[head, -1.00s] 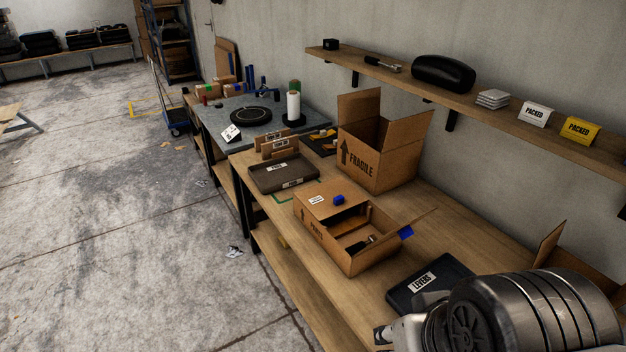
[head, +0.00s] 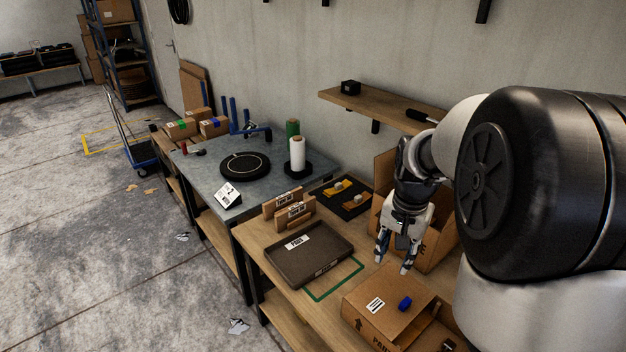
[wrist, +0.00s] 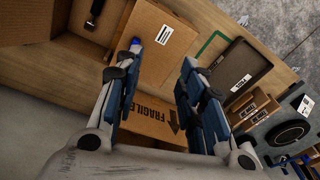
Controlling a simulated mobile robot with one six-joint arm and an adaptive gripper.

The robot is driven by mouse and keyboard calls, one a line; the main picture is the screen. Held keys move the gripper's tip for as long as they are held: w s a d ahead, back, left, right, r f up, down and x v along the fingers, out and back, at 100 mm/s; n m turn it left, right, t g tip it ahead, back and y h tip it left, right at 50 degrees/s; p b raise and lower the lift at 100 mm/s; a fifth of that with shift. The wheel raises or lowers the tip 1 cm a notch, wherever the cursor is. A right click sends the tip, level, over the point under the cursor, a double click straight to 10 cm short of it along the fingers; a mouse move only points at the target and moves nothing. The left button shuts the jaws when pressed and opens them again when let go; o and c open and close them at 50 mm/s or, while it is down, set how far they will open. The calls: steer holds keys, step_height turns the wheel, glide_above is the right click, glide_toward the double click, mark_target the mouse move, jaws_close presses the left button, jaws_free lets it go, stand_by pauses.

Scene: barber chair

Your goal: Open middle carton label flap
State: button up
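The middle carton (head: 372,328) is a brown box on the wooden bench, at the bottom of the head view. Its label flap (head: 390,289) lies flat, with a white label (head: 375,305) and a blue tab (head: 405,303) on it. In the wrist view the label flap (wrist: 150,62) is at top centre, its label (wrist: 164,35) showing and its blue tab partly behind a finger. The carton's other side is open, with a dark item (wrist: 94,12) inside. My gripper (head: 394,263) points down, open and empty, above the bench near the flap, apparently without touching it.
A taller FRAGILE carton (wrist: 150,122) stands close behind my gripper. A dark PADS tray (head: 296,254) and small upright boxes (head: 290,212) lie to the left. A wall shelf (head: 365,103) is above. A grey table (head: 205,178) with a spool stands farther back.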

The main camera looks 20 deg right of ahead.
mark_target(405, 303)
steer(key=w+d+f+m+g+p, duration=0.1)
steer(key=d+f+m+p, duration=0.15)
steer(key=d+f, duration=0.55)
steer(key=shift+m+y, duration=0.3)
steer(key=shift+m, duration=0.15)
steer(key=f+b, duration=0.3)
steer(key=f, duration=0.5)
steer(key=f+b, duration=0.3)
steer(key=f, duration=0.5)
steer(key=shift+w+d, duration=0.1)
steer(key=shift+d, duration=0.1)
jaws_close()
